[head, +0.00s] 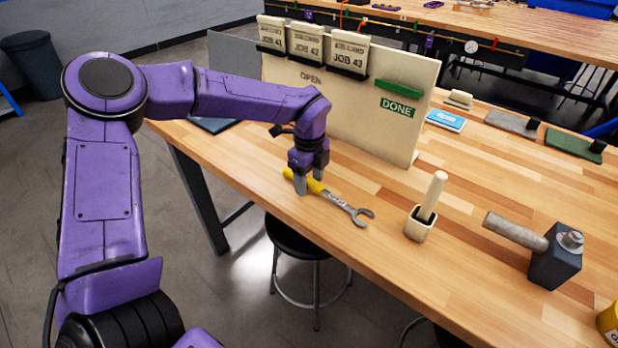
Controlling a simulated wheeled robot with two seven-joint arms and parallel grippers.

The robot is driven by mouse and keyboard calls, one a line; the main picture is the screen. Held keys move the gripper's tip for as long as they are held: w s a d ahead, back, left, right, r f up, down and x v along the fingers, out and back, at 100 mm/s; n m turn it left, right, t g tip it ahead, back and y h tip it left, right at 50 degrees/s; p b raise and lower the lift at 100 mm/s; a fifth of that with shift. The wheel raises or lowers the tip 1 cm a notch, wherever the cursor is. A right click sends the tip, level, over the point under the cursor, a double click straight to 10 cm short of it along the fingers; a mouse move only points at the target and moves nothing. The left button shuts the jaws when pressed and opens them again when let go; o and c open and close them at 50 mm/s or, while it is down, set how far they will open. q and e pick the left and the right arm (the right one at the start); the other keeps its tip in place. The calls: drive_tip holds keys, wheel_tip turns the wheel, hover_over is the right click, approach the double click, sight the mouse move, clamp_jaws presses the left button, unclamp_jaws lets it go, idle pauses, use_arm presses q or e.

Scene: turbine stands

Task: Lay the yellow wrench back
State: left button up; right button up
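The yellow wrench (334,197) has a yellow handle and a bare metal open-ended jaw pointing to the lower right. It is at the front edge of the wooden bench, left of the middle. My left gripper (310,183) points down at the yellow handle, with one finger on each side of it. One finger hides part of the handle. I cannot tell whether the fingers press on the handle or stand a little apart from it, nor whether the wrench touches the bench. My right gripper is not in view.
A board (350,110) with job cards and a green DONE label stands behind the gripper. A stool (298,240) is below the bench edge.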

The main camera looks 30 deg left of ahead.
use_arm(q)
drive_tip(key=shift+o, duration=0.8)
drive_tip(key=shift+r, duration=0.1)
drive_tip(key=shift+r+p, duration=2.4)
drive_tip(key=shift+r, duration=1.1)
drive_tip(key=shift+f, duration=0.1)
drive_tip(key=shift+a, duration=0.1)
